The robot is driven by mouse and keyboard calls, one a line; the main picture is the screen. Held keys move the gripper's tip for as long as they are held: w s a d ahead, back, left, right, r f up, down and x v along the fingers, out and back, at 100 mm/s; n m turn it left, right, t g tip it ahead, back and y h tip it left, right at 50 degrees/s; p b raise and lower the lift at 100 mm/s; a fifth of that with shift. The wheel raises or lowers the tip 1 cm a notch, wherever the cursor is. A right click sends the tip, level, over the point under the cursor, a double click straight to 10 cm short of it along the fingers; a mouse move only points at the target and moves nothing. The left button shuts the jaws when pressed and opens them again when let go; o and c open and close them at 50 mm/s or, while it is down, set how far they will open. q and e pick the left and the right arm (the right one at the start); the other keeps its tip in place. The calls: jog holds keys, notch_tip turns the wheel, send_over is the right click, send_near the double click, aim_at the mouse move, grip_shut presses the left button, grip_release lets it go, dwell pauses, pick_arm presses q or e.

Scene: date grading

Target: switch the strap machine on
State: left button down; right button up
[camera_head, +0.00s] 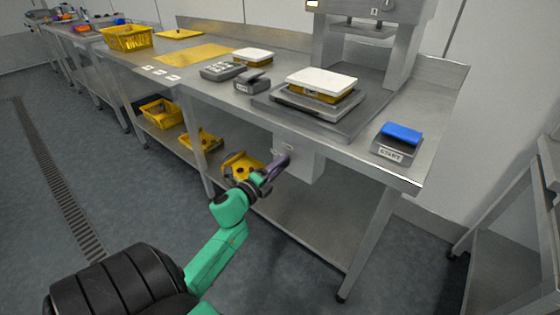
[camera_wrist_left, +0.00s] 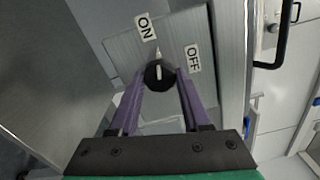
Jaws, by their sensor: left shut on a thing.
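A grey switch box (camera_head: 305,163) hangs under the front edge of the steel bench. In the left wrist view its plate (camera_wrist_left: 121,48) carries a black round knob (camera_wrist_left: 153,84) with a white pointer line, an ON label (camera_wrist_left: 146,27) and an OFF label (camera_wrist_left: 193,58). The pointer line is directed upward in that picture, nearer ON than OFF. My left gripper (camera_head: 281,161), with purple fingers, is at the box, and in the wrist view its fingers (camera_wrist_left: 160,84) are shut on the knob from both sides. My right gripper is not in view.
On the bench stand a press-like machine (camera_head: 403,50), a scale with a white-lidded yellow box (camera_head: 322,83), a blue-topped START button (camera_head: 401,133) and a keypad (camera_head: 222,71). Yellow crates (camera_head: 161,113) sit on the lower shelf. Floor left of the bench is clear.

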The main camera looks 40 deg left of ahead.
pick_arm(q)
jog(key=shift+n+p, duration=0.65)
jog(key=shift+n, duration=0.65)
jog(key=shift+c, duration=1.8)
grip_release()
jog(key=s, duration=1.4)
jog(key=shift+s+d, duration=0.15)
jog(key=shift+s, duration=0.15)
